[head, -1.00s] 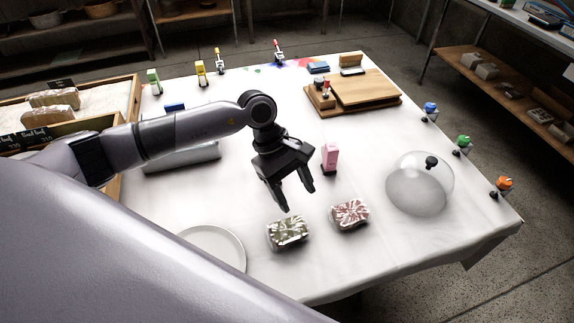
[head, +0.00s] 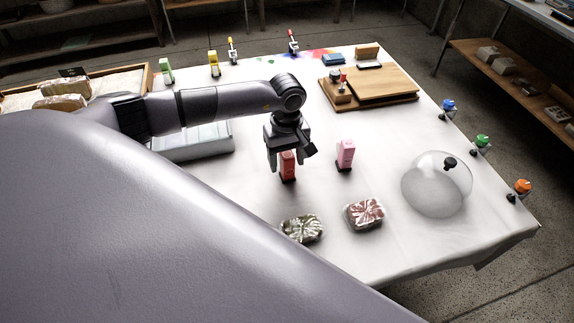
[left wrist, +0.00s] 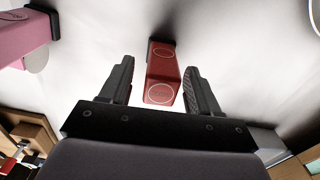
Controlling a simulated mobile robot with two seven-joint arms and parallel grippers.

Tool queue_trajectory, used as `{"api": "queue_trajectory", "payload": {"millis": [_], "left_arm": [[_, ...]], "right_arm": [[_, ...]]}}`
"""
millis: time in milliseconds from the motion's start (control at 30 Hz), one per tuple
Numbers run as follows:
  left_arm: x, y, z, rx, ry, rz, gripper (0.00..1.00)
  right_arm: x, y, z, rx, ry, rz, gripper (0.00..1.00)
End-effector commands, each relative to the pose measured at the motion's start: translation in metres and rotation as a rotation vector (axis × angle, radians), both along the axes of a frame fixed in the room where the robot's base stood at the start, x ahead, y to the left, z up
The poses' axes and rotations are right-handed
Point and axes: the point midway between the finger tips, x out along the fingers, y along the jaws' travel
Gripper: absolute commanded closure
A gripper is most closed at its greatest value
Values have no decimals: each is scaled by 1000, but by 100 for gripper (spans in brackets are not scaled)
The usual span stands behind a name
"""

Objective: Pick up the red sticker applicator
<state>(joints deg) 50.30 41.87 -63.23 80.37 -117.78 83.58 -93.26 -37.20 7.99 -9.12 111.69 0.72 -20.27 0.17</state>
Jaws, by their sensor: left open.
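The red sticker applicator (head: 288,166) stands upright on the white table, on a dark base. My left gripper (head: 290,155) is open, pointing down over it, and partly hides its top in the head view. In the left wrist view, the red applicator (left wrist: 162,75) sits between the two spread fingers of my left gripper (left wrist: 158,85), with space visible on both sides. A pink applicator (head: 346,154) stands to the right of the red one; it also shows at the upper left of the left wrist view (left wrist: 22,35). My right gripper is not seen.
Two patterned wrapped packages, one green (head: 302,229) and one red (head: 365,213), lie in front. A clear dome (head: 437,185) stands to the right. A wooden board (head: 385,88) lies at the back right.

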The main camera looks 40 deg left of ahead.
Motion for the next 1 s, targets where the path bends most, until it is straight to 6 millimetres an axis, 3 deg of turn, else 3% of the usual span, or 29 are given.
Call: {"api": "queue_trajectory", "payload": {"millis": [300,367,500,833,1000], "left_arm": [[0,0,-9,0,-1,-1,38],[0,0,-9,-1,-1,0,55],[0,0,-8,-1,-1,0,98],[0,0,-6,0,-2,1,99],[1,0,7,-2,-4,0,99]], "right_arm": [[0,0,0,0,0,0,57],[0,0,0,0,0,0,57],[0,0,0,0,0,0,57],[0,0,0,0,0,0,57],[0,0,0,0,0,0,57]]}}
